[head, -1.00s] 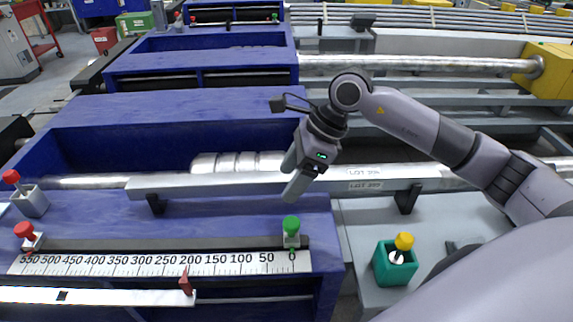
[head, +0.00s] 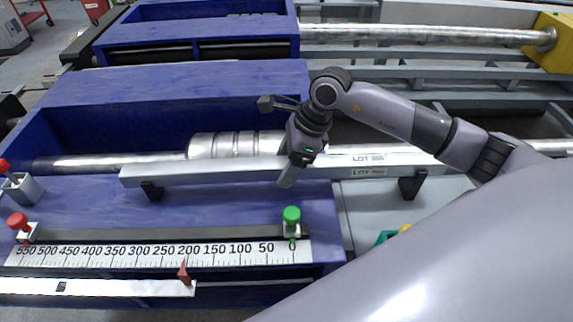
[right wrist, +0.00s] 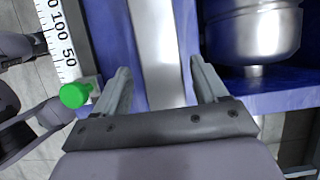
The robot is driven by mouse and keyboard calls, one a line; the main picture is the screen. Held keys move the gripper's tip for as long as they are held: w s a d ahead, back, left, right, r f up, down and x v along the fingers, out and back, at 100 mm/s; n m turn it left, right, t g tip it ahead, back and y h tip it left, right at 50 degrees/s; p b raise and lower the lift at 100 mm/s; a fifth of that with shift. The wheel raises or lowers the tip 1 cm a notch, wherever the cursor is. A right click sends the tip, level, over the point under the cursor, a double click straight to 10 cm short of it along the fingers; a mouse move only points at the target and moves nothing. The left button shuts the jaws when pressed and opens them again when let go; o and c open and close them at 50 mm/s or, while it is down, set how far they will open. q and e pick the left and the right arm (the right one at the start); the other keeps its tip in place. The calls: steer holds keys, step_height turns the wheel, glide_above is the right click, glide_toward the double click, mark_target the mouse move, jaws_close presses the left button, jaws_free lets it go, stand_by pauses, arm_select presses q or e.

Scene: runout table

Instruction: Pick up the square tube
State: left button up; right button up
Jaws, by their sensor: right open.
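The square tube (head: 215,172) is a long, straight, pale metal bar lying level across the blue machine in the head view. It rests on black brackets (head: 150,191), and its right part carries LOT labels. My right gripper (head: 286,168) is open at the tube, right of its middle-left stretch, with one finger in front of the near face. The far finger is hidden. In the right wrist view the tube (right wrist: 157,40) runs between the two spread fingers of my right gripper (right wrist: 160,75). I cannot tell if either finger touches it. My left gripper is not in view.
A round bar with a thick sleeve (head: 235,145) lies just behind the tube. A green knob (head: 291,215) stands in front, by a white scale (head: 130,256) with a red pointer (head: 184,272). Red knobs (head: 17,221) are at left. A teal holder (head: 385,237) is mostly hidden by my arm.

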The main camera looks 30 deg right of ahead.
mark_target(286, 163)
steer(key=shift+f, duration=0.1)
steer(key=shift+c, duration=0.3)
jaws_close()
steer(key=shift+w+r, duration=0.15)
steer(key=shift+r, duration=0.15)
step_height(286, 163, up, 9)
steer(key=shift+f+b, duration=0.1)
steer(key=shift+b, duration=0.45)
steer(key=shift+r, duration=0.4)
